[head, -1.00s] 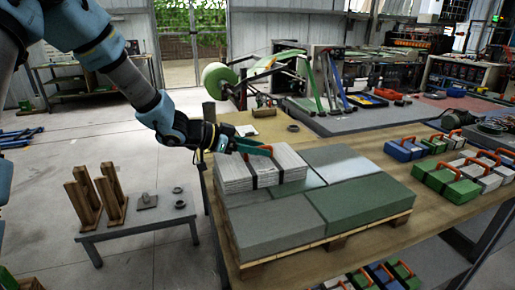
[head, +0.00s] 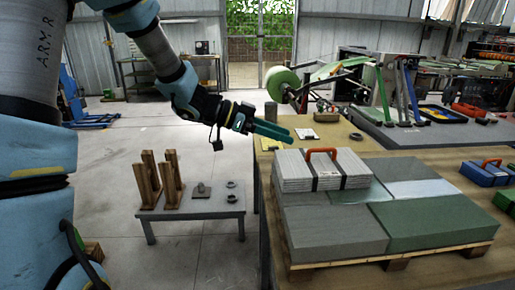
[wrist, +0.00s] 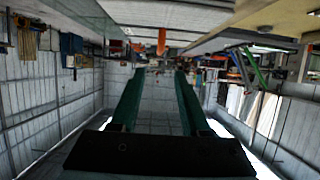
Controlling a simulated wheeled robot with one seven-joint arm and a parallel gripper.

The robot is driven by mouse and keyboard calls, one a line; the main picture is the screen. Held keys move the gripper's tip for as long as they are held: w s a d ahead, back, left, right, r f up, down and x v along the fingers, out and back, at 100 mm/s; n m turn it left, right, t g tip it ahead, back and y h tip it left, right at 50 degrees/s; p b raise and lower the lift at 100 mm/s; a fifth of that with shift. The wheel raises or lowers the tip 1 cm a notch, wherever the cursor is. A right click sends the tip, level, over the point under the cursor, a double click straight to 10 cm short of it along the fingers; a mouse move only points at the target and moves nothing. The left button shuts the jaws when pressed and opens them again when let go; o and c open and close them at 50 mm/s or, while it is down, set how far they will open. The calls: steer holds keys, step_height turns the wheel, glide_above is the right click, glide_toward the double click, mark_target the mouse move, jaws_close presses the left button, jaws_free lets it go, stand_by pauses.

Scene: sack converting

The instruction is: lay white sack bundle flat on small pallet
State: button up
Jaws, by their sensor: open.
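The white sack bundle (head: 290,172) has dark straps and an orange handle on top. In the head view it lies flat on the back-left part of the layer of grey and green bundles on the small wooden pallet (head: 367,262). My gripper (head: 288,133) is open and empty, off the bundle's back-left side, with its green fingers pointing right. In the wrist view the two fingers (wrist: 153,95) stand apart with nothing between them. An orange piece, likely the handle, shows small beyond them.
The pallet stands on a wooden table (head: 462,268). A low grey side table (head: 208,208) at the left bears wooden uprights (head: 171,178) and small rings. A green roll machine (head: 283,85) stands behind.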

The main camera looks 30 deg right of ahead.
steer(key=w+a+f+n+t+y, duration=0.2)
steer(key=w+a+n+t, duration=0.6)
steer(key=w, duration=0.5)
steer(key=w+a+f+n+t+y, duration=0.25)
steer(key=a+n+t+y, duration=0.2)
steer(key=a, duration=0.95)
steer(key=s+a+f+n+g+y, duration=0.2)
steer(key=s+a+n+y, duration=0.3)
steer(key=a, duration=0.7)
steer(key=s+a+f+n+g, duration=0.2)
steer(key=s+a+n+g, duration=0.1)
steer(key=s, duration=0.7)
steer(key=shift+s+a+g+y, duration=0.3)
steer(key=shift+a+g+y, duration=0.2)
steer(key=shift+a, duration=0.45)
